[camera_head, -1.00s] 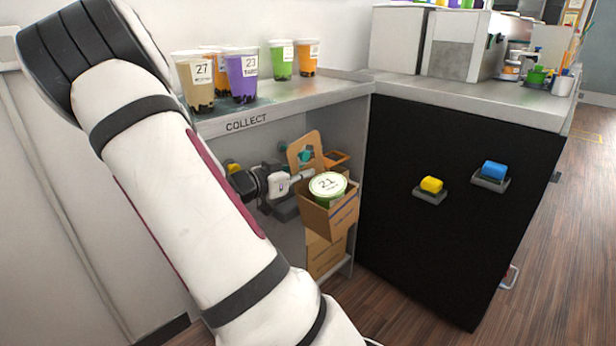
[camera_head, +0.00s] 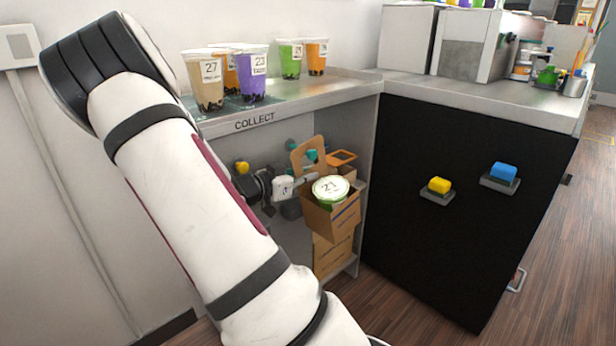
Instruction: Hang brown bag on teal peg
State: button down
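The brown bag (camera_head: 345,218) is an open paper carrier holding a green cup with a white lid marked 21 (camera_head: 331,188). It is slightly tilted in front of the cubby under the COLLECT counter. Its upright handle (camera_head: 297,157) has a hole. A teal peg (camera_head: 312,156) shows through or right beside the handle hole; I cannot tell whether it passes through. Another teal peg part (camera_head: 291,143) shows just left of the handle. My gripper (camera_head: 308,179) reaches in from the left and appears shut on the bag at the handle's base; its fingertips are partly hidden.
A yellow peg (camera_head: 242,168) is left of my gripper. Another brown bag (camera_head: 330,256) is below the held one, and an orange-brown holder (camera_head: 342,158) is behind it. Several drink cups stand on the counter (camera_head: 290,100). A black panel (camera_head: 450,230) bounds the right.

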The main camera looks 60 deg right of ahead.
jog(key=c, duration=1.7)
grip_release()
jog(key=shift+v, duration=3.95)
jog(key=shift+w+r, duration=0.15)
